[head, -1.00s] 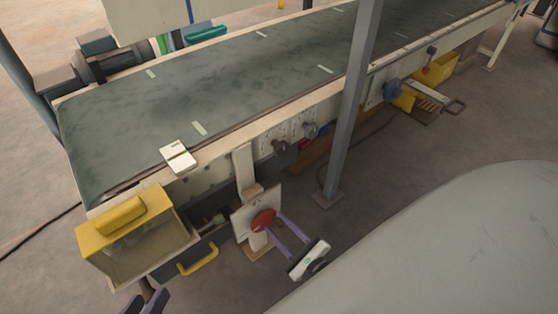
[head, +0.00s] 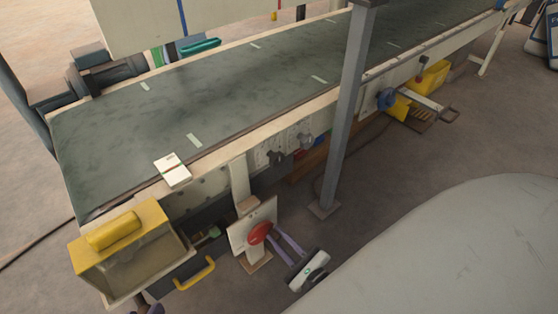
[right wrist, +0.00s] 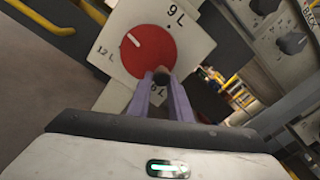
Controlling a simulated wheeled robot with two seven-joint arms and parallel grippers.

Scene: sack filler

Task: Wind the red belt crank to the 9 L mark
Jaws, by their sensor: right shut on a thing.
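The red crank disc (right wrist: 150,52) is on a pale dial plate (right wrist: 112,40) marked 9 L, 12 L and 6 L. It also shows in the head view (head: 260,232), below the conveyor's near side. A white line on the disc points to the upper left, between the 12 L and 9 L marks. My right gripper (right wrist: 162,78) is shut on the crank's dark knob (right wrist: 161,74), at the disc's lower edge near 6 L; it also shows in the head view (head: 276,240). A purple tip of my left gripper (head: 154,309) shows at the bottom edge, mostly cut off.
The conveyor belt (head: 240,95) runs above the crank. A yellow-topped box (head: 120,235) and a yellow handle (head: 195,275) are left of it. A grey post (head: 346,120) stands to the right.

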